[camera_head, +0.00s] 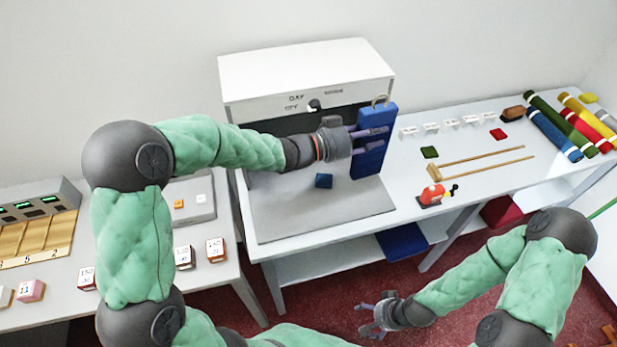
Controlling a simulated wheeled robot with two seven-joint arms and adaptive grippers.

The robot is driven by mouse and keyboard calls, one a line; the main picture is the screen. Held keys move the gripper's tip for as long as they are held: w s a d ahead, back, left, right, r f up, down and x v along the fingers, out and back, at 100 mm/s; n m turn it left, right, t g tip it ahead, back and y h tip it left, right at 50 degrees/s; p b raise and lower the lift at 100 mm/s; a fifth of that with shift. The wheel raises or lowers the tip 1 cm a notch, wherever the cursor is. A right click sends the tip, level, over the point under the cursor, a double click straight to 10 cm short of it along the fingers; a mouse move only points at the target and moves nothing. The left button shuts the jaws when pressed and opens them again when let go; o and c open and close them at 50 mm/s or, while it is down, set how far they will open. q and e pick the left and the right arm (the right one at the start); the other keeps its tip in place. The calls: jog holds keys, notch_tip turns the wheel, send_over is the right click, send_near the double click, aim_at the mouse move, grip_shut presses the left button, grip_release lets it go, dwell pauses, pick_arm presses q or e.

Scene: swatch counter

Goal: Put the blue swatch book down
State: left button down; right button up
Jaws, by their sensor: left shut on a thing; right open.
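The blue swatch book (371,158) is a tall blue slab with a metal ring at its top. It stands upright at the right side of the grey mat (290,213), in front of the white light box (305,73). My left gripper (372,139) is shut on it from the left. Whether its lower edge touches the mat, I cannot tell. A small dark blue swatch (324,180) lies on the mat to the left of the book. My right gripper (372,317) is open and empty, low in front of the counter.
A red-and-black tool (436,194), wooden rulers (485,160), a green swatch (429,152) and a red swatch (498,134) lie right of the mat. Coloured fabric rolls (553,133) lie at the far right. A left table carries small boxes (215,249) and a display device (38,205).

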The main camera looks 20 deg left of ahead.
pick_arm(q)
jog(key=s+a+f+b, duration=0.2)
jog(key=a+f+b, duration=0.1)
jog(key=a+f, duration=0.2)
jog(key=s+a+f+g+b, duration=0.1)
jog(key=s+a+f+b, duration=0.1)
jog(key=a+f, duration=0.4)
jog(key=shift+a+f+m+h+b, duration=0.2)
jog(key=shift+f+m+h+b, duration=0.15)
jog(key=shift+f+b, duration=0.2)
jog(key=shift+f, duration=0.1)
jog(key=c, duration=0.8)
grip_release()
jog(key=shift+c, duration=0.2)
